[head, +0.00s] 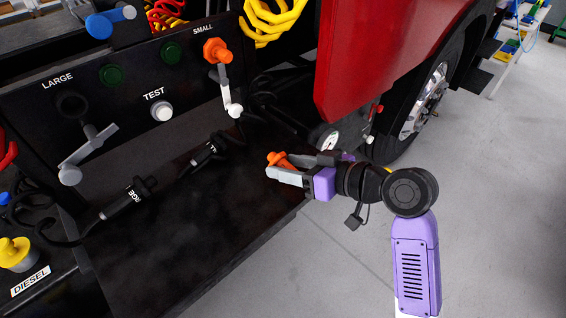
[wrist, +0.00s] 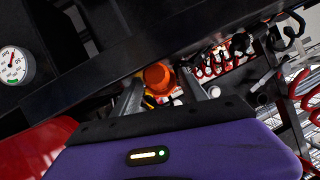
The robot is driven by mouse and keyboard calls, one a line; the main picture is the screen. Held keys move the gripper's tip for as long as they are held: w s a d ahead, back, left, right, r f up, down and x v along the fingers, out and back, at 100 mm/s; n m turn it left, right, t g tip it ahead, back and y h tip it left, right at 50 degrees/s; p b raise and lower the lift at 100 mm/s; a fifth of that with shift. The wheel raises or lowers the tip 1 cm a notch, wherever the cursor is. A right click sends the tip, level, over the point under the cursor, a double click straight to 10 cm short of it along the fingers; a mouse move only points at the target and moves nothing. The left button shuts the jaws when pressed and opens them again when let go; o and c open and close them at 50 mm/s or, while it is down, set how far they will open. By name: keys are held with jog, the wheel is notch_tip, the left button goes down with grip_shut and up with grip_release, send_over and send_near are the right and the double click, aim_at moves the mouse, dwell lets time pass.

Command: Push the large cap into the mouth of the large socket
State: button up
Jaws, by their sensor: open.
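The large socket (head: 72,103) is a dark round mouth under the LARGE label on the black panel. No cap shows in its mouth, and a grey lever hangs below it. An orange cap (head: 278,159), which I take as the large cap, is between the fingers of my gripper (head: 288,168), over the right part of the dark shelf. It also shows in the wrist view (wrist: 158,78), between the fingertips. My gripper is open, and I cannot tell whether either finger touches the cap. My gripper is well to the right of the large socket.
Another orange cap (head: 217,50) sits at the SMALL socket. Cables with LARGE and small plugs (head: 128,198) lie along the dark shelf (head: 170,270). A gauge (head: 329,141) and the red vehicle body (head: 375,50) are behind my gripper. The grey floor at right is largely clear.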

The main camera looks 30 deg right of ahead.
aim_at(289, 165)
jog(key=c, duration=1)
notch_tip(289, 165, up, 20)
dwell(0.3)
jog(key=o, duration=0.6)
grip_shut()
